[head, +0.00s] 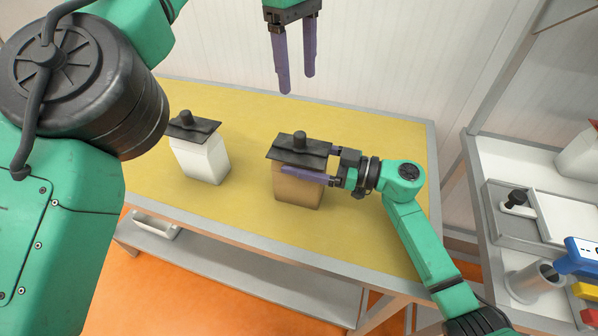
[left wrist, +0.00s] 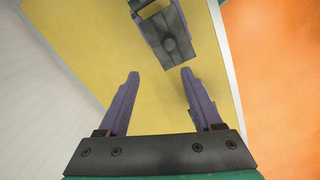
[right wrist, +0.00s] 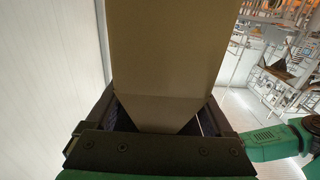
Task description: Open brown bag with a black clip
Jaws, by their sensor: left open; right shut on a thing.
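The brown bag (head: 297,190) stands upright on the yellow table, with a black clip (head: 300,147) with a knob across its top. My right gripper (head: 308,164) is shut on the brown bag from the right, just below the clip; the bag fills the right wrist view (right wrist: 168,60). My left gripper (head: 297,84) is open and empty, pointing down above and behind the bag. In the left wrist view the black clip (left wrist: 168,40) lies beyond the open left fingers (left wrist: 158,75), apart from them.
A white bag (head: 203,158) with its own black clip (head: 190,127) stands to the left on the yellow table (head: 245,230). A pale wall is behind the table. A side bench at right holds a grey tray (head: 520,215) and a metal cup (head: 537,282).

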